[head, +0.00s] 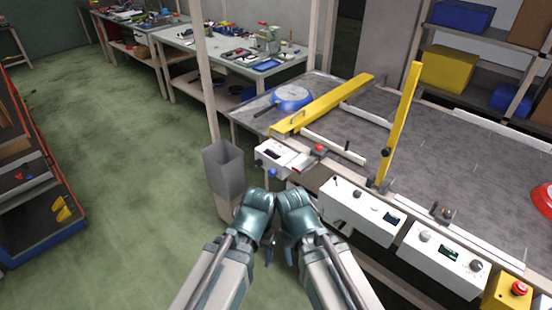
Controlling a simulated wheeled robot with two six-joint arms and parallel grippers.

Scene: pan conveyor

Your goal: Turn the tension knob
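Several knobs show in the head view, and I cannot read which one is the tension knob. The middle white control box (350,213) has a dark knob (357,195) and a small display. The right white control box (440,262) has a light knob (425,236), a display and a dark knob (476,266). A black knob (386,152) sits on the upright yellow bar. My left gripper (268,254) and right gripper (289,252) are close together at bottom centre, left of the middle box and apart from the knobs. My wrists mostly hide their fingers.
The conveyor table (330,100) carries a blue pan (292,97), a slanted yellow guide bar (325,105) and an upright yellow bar (402,115). A grey bin (223,170) stands left of my wrists. A red button (519,288) sits on a yellow box. Green floor is free at left.

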